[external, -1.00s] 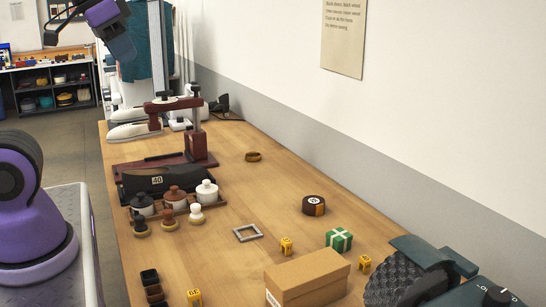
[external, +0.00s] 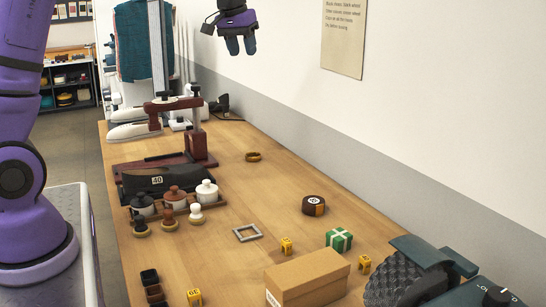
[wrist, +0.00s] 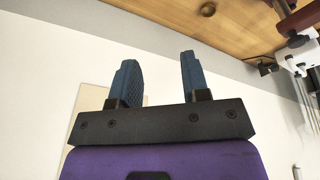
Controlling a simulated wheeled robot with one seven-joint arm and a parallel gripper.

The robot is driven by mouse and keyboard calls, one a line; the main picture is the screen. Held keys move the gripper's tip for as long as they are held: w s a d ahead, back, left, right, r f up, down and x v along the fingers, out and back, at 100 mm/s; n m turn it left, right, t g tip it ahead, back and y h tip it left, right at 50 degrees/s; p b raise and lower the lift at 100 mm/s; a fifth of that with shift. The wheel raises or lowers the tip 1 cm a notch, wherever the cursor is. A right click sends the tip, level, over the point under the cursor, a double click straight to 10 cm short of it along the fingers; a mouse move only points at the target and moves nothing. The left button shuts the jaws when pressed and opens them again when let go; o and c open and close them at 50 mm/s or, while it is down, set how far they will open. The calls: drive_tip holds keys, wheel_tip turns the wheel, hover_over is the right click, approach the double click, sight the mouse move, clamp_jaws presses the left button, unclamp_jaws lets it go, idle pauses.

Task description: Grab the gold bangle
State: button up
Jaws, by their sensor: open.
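The gold bangle (external: 254,157) lies flat on the wooden table toward its far part, near the wall side. In the wrist view the bangle (wrist: 208,9) shows near the top edge, beyond the fingertips. My gripper (external: 241,47) hangs in the air high above the far part of the table, in front of the wall, fingers pointing down. In the wrist view my gripper (wrist: 157,75) has its two blue fingers apart with nothing between them. It is well apart from the bangle.
A dark red press (external: 185,130) stands left of the bangle. The table around the bangle is clear.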

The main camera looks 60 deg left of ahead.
drive_tip(key=w+a+f+n+g, duration=0.1)
drive_tip(key=w+a+f+n, duration=0.2)
drive_tip(key=w+a+f, duration=0.8)
drive_tip(key=a+f, duration=0.5)
drive_tip(key=f, duration=0.5)
drive_tip(key=a+f+n, duration=0.1)
drive_tip(key=a+f, duration=0.5)
drive_tip(key=f, duration=0.4)
drive_tip(key=w+a+f+n+g, duration=0.1)
drive_tip(key=a+f, duration=0.5)
drive_tip(key=f, duration=0.4)
drive_tip(key=shift+a+f, duration=0.2)
drive_tip(key=shift+f, duration=0.1)
clamp_jaws()
